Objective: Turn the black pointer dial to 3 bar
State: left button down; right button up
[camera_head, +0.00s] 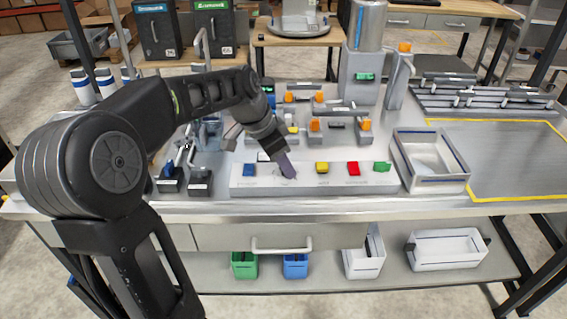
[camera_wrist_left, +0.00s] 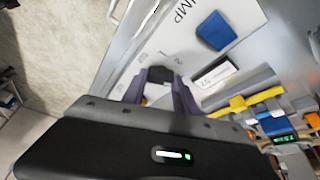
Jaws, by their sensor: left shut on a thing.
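A long white panel (camera_head: 300,190) lies near the front edge of the steel bench. The black pointer dial (camera_wrist_left: 160,74) is on it, between the fingertips in the left wrist view. Small scale marks show on the panel beside the dial, but I cannot read which mark the pointer is at. My left gripper (camera_head: 288,172) reaches down onto the panel and is shut on the dial; it also shows in the left wrist view (camera_wrist_left: 160,88). In the head view the gripper hides the dial. My right gripper is not in view.
Orange-topped fittings (camera_head: 315,125) stand behind. A white bin (camera_head: 432,160) stands at the panel's right end.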

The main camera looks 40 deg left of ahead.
pick_arm(q)
jog(key=c, duration=1)
grip_release()
jog(key=shift+o, duration=0.2)
jog(key=v, duration=0.7)
jog(key=shift+r, duration=0.35)
jog(key=shift+s, duration=0.1)
